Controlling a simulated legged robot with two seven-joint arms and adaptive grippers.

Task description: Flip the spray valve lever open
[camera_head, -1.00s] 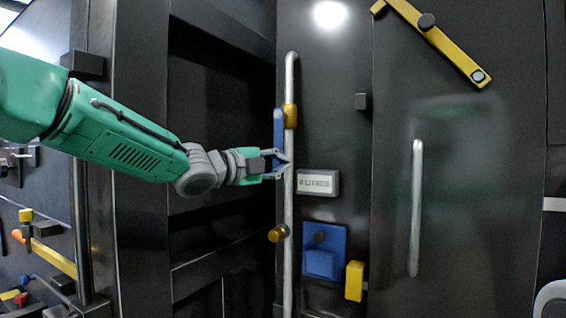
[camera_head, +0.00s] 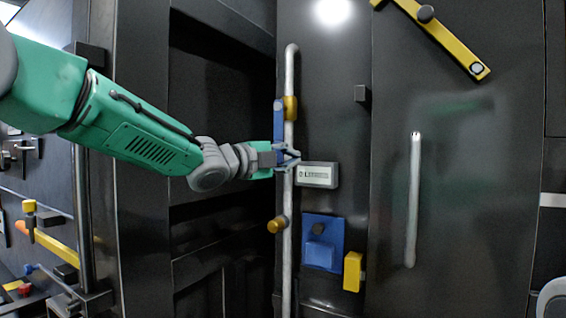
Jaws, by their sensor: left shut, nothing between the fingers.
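A vertical grey pipe (camera_head: 290,72) runs down the dark panel. A yellow valve fitting (camera_head: 291,108) sits on its upper part, with a blue lever (camera_head: 279,122) beside it. The lever hangs down along the left side of the pipe, and its lower end is partly hidden by my gripper. My left gripper (camera_head: 291,158) is shut and empty at the lower end of the lever, in front of the pipe. I cannot tell whether it touches the lever. My right gripper is not in view.
A small litre display (camera_head: 317,175) is just right of the gripper. Below are a brass-coloured knob (camera_head: 277,224), a blue box (camera_head: 322,243) and a yellow block (camera_head: 353,271). A grey door handle (camera_head: 412,200) and a yellow bar (camera_head: 440,38) are on the right.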

